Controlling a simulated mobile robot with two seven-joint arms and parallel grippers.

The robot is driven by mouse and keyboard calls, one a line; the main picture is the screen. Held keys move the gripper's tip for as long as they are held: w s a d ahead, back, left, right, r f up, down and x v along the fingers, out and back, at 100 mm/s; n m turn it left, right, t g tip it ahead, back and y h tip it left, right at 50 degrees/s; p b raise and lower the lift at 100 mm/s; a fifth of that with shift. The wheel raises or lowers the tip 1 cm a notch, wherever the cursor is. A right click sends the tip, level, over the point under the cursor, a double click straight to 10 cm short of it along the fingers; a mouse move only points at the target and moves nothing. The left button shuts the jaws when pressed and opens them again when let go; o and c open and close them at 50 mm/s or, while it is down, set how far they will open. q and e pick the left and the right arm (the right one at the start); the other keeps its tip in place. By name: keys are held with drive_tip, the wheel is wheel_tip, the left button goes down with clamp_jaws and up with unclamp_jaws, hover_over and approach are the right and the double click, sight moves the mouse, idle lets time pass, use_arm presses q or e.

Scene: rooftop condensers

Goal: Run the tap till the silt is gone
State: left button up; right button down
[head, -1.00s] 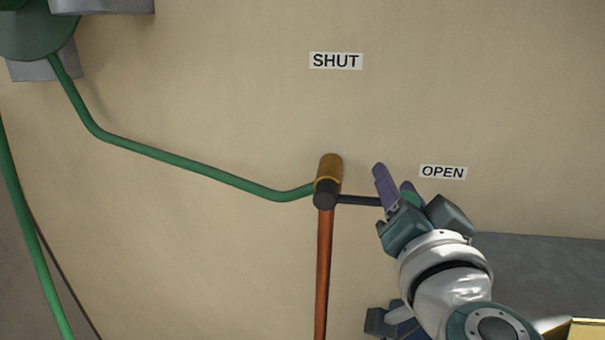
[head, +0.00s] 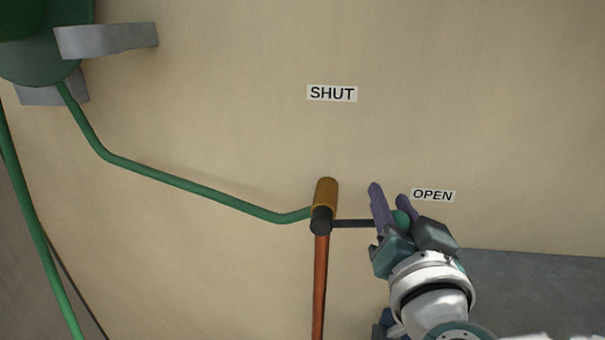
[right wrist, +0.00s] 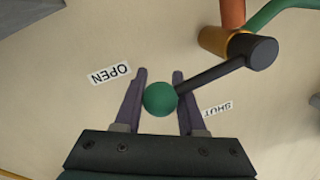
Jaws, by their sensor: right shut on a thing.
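The tap has a brass body (head: 326,194) with a black hub (head: 321,221) and a dark lever (head: 352,223) ending in a green ball knob (right wrist: 160,98). The lever lies about level, pointing right, with its knob end just below the OPEN label (head: 433,195). My right gripper (head: 389,192) is shut on the green knob, a purple finger on either side of it. In the head view the fingers partly hide the knob. The SHUT label (head: 332,93) is on the wall above the tap. No water or silt shows. My left gripper is out of view.
A green hose (head: 190,189) runs from the tap up left to a dark green reel (head: 35,55) with grey brackets (head: 105,40). A copper pipe (head: 319,285) drops below the tap. The beige wall (head: 480,90) is clear at upper right. A grey surface (head: 530,285) lies lower right.

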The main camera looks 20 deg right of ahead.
drive_tip(key=shift+c, duration=2.2)
unclamp_jaws()
drive_tip(key=shift+a, duration=0.2)
drive_tip(key=v, duration=1)
